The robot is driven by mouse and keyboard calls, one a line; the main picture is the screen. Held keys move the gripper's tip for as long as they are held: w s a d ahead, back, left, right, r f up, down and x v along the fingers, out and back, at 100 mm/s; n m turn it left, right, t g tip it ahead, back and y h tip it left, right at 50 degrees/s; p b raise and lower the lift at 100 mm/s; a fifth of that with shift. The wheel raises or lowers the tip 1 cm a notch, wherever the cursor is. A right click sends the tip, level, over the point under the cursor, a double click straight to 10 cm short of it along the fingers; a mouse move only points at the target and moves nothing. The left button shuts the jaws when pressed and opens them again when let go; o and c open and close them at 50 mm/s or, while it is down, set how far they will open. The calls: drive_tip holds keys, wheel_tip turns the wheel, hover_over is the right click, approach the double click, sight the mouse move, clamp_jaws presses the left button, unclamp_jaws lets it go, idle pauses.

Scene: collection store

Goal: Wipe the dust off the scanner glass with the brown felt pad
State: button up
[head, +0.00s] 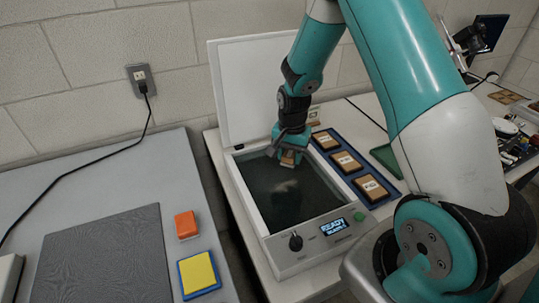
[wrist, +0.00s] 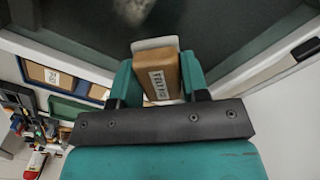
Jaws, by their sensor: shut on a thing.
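The scanner (head: 268,240) stands with its white lid (head: 245,85) raised against the wall. Its dark glass (head: 285,205) faces up, and a pale, blurred dust patch (wrist: 132,10) shows on it in the wrist view. My gripper (head: 291,150) is over the far part of the glass. It is shut on the brown felt pad (head: 289,158), a brown block with a white label and a pale underside, also between the fingers in the wrist view (wrist: 165,76). I cannot tell whether the pad touches the glass.
A blue tray (head: 380,199) with several labelled brown blocks lies right of the scanner. The scanner's front panel has a black knob (head: 296,242), a lit "READY" display (head: 334,227) and a green button (head: 359,217). On the left table are an orange block (head: 187,225), a yellow pad (head: 198,272) and a grey mat (head: 105,260).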

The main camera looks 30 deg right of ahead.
drive_tip(key=shift+r+p, duration=1.1)
drive_tip(key=shift+r, duration=0.6)
